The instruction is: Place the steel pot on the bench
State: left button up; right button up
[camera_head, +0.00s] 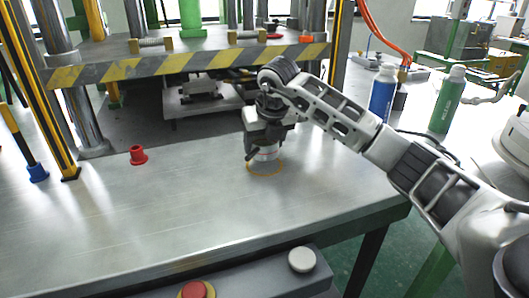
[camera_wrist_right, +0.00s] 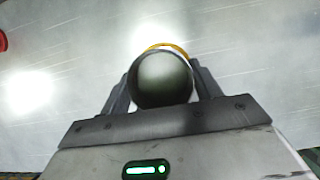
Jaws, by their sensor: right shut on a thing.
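The steel pot (camera_head: 266,156) is small and round and stands upright in the head view, at the middle of the metal bench (camera_head: 170,215). My right gripper (camera_head: 262,143) is shut on it from above. In the right wrist view the pot's round top (camera_wrist_right: 163,80) sits between the two fingers. My left gripper is not in view.
A red cup-like part (camera_head: 138,155) stands on the bench at the left. The press with a yellow-black striped edge (camera_head: 190,66) rises behind. A blue bottle (camera_head: 382,94) and a green bottle (camera_head: 447,100) stand at the back right. The front left of the bench is clear.

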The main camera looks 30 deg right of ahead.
aim_at(265, 151)
jog(key=shift+f, duration=1.65)
jog(key=shift+f, duration=0.1)
jog(key=o, duration=1.1)
jog(key=shift+c, duration=0.2)
jog(key=shift+r, duration=0.25)
jog(key=v, duration=1.1)
jog(key=shift+r, duration=0.35)
jog(key=shift+s, duration=0.15)
